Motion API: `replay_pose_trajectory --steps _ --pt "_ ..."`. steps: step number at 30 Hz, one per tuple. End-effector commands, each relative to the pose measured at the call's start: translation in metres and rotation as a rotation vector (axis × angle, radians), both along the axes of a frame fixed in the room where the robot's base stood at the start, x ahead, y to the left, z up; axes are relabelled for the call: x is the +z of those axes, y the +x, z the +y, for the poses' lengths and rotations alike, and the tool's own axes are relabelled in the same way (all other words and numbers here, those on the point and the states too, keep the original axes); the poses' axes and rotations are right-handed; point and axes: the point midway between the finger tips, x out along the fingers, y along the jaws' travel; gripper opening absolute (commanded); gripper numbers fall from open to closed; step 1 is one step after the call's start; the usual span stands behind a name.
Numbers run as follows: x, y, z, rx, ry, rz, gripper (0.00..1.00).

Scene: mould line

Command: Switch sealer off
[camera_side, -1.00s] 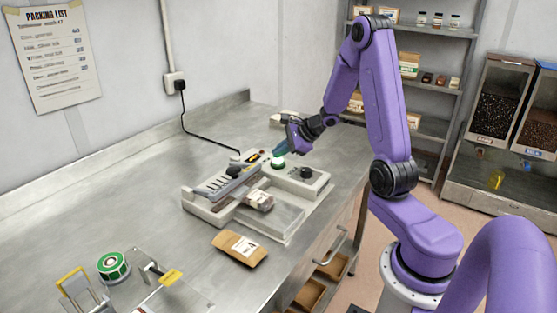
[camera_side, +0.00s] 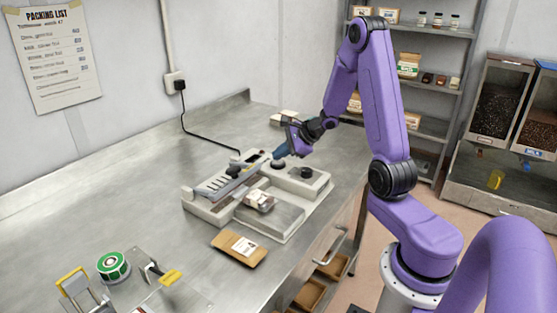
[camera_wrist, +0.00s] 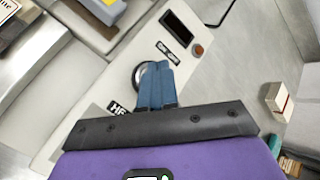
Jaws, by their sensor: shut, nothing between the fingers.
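The sealer (camera_side: 285,222) is a light grey machine on the steel bench, with a hinged bar and a control panel.
A small packet (camera_side: 259,200) lies on the sealer. A brown pouch (camera_side: 240,247) lies in front, and a green tape roll (camera_side: 113,265) is at the front left. A black cable (camera_side: 205,138) runs from the wall socket.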

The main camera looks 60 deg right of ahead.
Motion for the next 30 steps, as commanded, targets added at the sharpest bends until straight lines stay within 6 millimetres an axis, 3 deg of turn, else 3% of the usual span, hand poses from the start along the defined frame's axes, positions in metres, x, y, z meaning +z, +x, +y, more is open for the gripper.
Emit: replay_pose_trajectory --steps 30 --pt "0.011 0.0 0.0 0.0 -0.001 -0.002 0.0"
